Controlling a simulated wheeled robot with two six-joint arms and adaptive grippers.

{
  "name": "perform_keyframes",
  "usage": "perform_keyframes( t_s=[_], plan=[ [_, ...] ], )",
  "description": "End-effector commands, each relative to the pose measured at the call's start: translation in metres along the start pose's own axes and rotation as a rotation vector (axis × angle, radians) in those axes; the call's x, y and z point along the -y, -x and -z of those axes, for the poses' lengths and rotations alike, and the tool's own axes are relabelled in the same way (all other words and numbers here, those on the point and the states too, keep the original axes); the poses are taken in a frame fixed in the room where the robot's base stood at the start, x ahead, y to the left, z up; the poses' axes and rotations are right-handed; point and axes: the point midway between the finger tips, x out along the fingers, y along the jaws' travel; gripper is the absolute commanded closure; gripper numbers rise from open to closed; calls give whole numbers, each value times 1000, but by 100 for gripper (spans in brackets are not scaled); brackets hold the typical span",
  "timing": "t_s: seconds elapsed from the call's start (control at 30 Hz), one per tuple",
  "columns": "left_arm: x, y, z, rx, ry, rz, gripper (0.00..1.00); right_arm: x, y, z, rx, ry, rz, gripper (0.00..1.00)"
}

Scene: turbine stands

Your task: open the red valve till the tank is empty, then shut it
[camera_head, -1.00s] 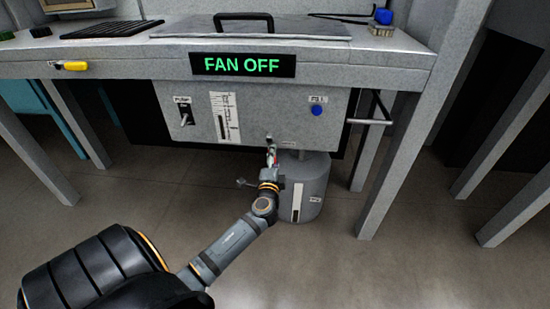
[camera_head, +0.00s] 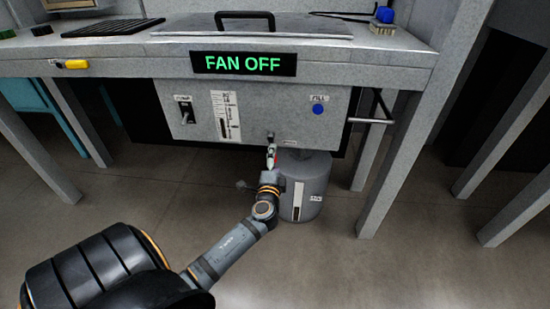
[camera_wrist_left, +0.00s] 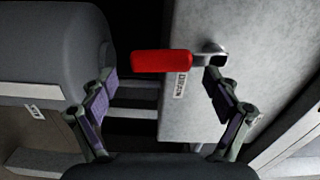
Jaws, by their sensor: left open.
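The red valve handle (camera_wrist_left: 160,62) lies across the left wrist view, joined at its right end to a metal valve stem (camera_wrist_left: 212,52). A level gauge (camera_head: 225,117) is on the box front. My right gripper is not in view.
A grey drum (camera_head: 312,190) with a pale strip stands on the floor just right of my left gripper. A switch (camera_head: 187,112) and a blue FILL button (camera_head: 318,109) are on the panel. Bench legs (camera_head: 390,180) flank the area. A "FAN OFF" sign (camera_head: 243,64) hangs above.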

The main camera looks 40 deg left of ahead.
Motion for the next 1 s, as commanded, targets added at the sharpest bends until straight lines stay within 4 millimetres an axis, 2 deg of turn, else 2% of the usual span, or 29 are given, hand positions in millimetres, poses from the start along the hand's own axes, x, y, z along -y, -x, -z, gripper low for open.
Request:
perform_keyframes(
  t_s=[0.2, 0.4, 0.6, 1.0],
  plan=[
    [-1, 54, -1, 2, 2, -5, 11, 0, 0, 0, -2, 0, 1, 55],
    [-1, 92, 0, 2, 2, -3, 11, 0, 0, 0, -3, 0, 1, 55],
    [1, 104, 0, 1, 0, 1, 11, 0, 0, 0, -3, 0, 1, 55],
    [0, 104, 0, 1, -1, 1, 11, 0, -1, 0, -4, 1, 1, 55]
  ],
)
